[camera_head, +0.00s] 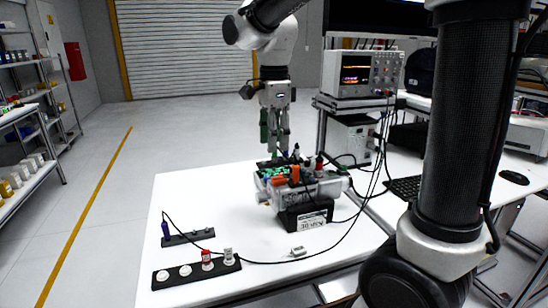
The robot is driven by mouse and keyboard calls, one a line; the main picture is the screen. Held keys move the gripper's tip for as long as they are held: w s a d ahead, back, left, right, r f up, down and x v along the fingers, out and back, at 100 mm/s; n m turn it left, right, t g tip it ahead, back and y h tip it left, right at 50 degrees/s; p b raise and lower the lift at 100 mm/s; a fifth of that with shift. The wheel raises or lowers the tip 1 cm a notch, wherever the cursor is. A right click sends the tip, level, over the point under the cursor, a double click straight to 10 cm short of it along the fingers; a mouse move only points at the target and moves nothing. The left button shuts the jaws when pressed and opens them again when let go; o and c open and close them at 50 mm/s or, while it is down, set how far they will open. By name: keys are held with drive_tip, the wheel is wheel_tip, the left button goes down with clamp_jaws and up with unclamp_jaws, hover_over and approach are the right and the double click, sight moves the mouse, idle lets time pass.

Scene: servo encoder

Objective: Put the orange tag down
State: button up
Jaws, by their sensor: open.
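An orange tag-like piece (278,180) shows on the front of the grey and black device in the middle of the white table. A second orange part (295,174) is just right of it; I cannot tell which one is the orange tag. My gripper (276,146) points down just behind and above the device. Its jaws are open, with dark green pads. The fingertips partly overlap the device's cluttered top, so I cannot tell whether they touch anything.
The device (325,188) sits on a black labelled base (306,217). A black strip with round knobs (196,272) and a smaller dark strip (188,237) lie front left, with a cable running past. An oscilloscope (361,73) stands back right. The white table's left side (190,195) is clear.

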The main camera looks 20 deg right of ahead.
drive_tip(key=s+d+n+t, duration=0.4)
drive_tip(key=s+d+n, duration=1.1)
drive_tip(key=s+n, duration=0.3)
drive_tip(key=shift+s+f, duration=0.35)
drive_tip(key=shift+s, duration=0.15)
